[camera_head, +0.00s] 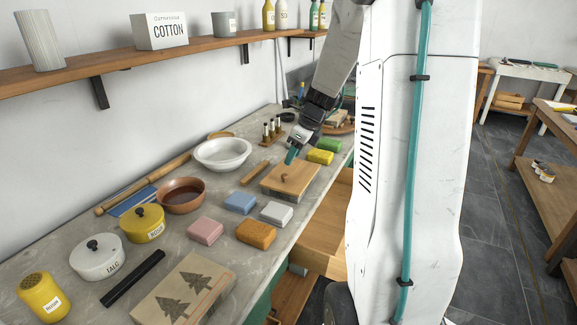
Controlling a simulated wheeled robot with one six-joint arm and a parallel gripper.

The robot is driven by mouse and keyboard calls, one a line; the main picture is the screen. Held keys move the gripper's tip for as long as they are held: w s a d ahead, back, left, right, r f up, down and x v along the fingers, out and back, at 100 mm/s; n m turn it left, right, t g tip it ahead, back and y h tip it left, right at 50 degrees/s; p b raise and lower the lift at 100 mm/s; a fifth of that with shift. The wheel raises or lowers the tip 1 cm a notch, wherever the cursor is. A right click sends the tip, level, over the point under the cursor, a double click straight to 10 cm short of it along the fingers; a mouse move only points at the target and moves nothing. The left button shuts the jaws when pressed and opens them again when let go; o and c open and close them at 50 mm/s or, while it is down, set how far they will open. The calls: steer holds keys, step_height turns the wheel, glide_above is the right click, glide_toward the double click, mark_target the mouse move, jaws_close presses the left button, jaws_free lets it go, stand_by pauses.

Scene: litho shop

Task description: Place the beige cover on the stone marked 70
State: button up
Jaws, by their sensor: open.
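A thick beige stone block (213,272) printed with two dark trees lies at the near end of the counter. No mark 70 is readable on either one. My gripper (291,157), with teal fingers, is open and empty just above the far left part of the cover. The picture does not show clearly whether it touches.
Blue, white, pink and orange blocks (256,233) lie between cover and printed stone. Yellow and green blocks (320,157) lie behind the cover. A white bowl (222,153), copper bowl (181,194) and lidded pots (97,259) stand left. An open drawer (325,225) juts out below the counter (205,254).

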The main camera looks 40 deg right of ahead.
steer(key=s+a+r+n+g, duration=0.1)
steer(key=s+a+r+n, duration=0.4)
steer(key=a+n, duration=0.4)
steer(key=s+a+r+n+g, duration=0.1)
steer(key=s+a+r+n, duration=0.5)
steer(key=a, duration=0.5)
steer(key=s+a+f+n, duration=0.1)
steer(key=s+a+n, duration=0.3)
steer(key=s+n, duration=0.3)
steer(key=s+a+f+n+g+h, duration=0.1)
steer(key=s+a+n, duration=0.3)
steer(key=s+n, duration=0.3)
steer(key=n, duration=0.2)
steer(key=shift+n+h, duration=0.3)
steer(key=shift+n, duration=0.1)
